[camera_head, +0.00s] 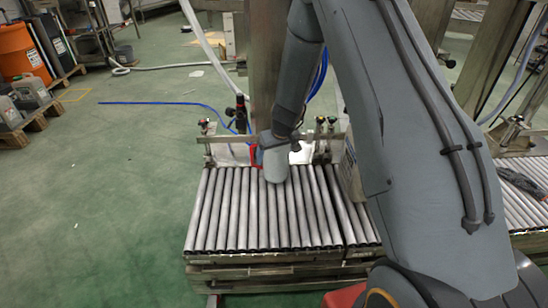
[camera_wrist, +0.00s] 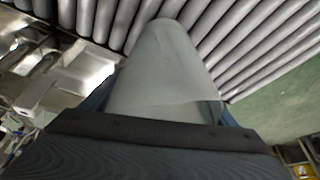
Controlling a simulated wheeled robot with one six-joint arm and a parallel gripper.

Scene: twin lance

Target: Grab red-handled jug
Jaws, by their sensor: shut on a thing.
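The jug (camera_wrist: 165,75) fills the middle of the wrist view as a pale grey-green, tapered, smooth body. In the head view its grey rounded body (camera_head: 275,170) shows below my wrist, over the far part of the roller conveyor. A small red part (camera_head: 255,156) shows at its left side, partly hidden by my wrist; it looks like the handle. My gripper (camera_head: 273,152) is shut on the jug. In the wrist view my dark gripper body (camera_wrist: 160,132) crosses in front of the jug's near end. I cannot tell whether the jug touches the rollers.
The roller conveyor (camera_head: 225,215) lies below, with bare rollers in front. Behind it stand a metal post (camera_head: 263,70), a rail with valves, and pale sheets (camera_head: 230,153). A pale container (camera_head: 349,175) is partly behind my arm. Green floor (camera_head: 130,200) is open at left.

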